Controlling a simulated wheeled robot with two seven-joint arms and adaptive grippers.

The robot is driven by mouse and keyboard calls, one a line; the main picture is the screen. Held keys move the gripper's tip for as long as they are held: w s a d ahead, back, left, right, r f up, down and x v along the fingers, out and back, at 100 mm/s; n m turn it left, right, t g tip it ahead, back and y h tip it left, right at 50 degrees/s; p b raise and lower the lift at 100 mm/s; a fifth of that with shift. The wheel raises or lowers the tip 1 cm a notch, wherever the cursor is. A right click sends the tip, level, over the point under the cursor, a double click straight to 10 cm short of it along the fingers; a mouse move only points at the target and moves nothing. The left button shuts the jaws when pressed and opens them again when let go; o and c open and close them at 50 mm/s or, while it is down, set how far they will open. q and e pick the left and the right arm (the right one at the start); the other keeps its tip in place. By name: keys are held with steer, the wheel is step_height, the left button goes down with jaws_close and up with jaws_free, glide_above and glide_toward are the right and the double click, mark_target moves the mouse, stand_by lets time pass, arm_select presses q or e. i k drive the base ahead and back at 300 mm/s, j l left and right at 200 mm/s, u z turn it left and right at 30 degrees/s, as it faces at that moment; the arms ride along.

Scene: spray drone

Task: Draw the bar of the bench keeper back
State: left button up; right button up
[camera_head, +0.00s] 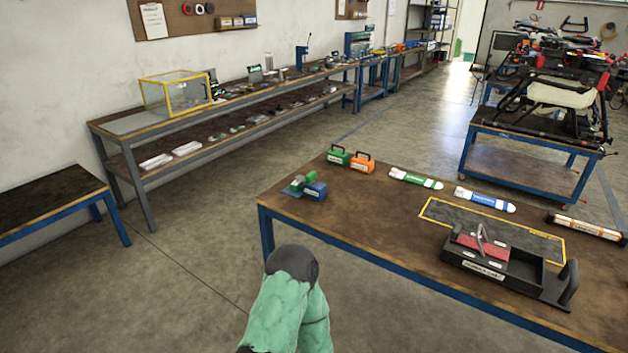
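No part in view is clearly marked as the bench keeper. A small fixture with green and blue blocks on a flat plate (292,191) sits at the near left corner of the brown-topped workbench (375,215) and may be it; its bar cannot be made out. One of my arms, in a green sleeve with a dark rounded joint, rises from the bottom centre, in front of the bench and apart from it. Neither of my grippers is in view.
On the workbench are a green box (339,156), an orange box (362,166), green, blue and orange-labelled tubes (416,180), and a black tray (525,277) with a red pad and handle. A drone (560,92) stands on a cart behind. Floor left of the bench is clear.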

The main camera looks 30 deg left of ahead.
mark_target(309, 179)
steer(key=i+j+u, duration=0.4)
steer(key=i+j, duration=0.3)
steer(key=j, duration=0.3)
steer(key=i+j+u, duration=0.4)
steer(key=i+j, duration=0.4)
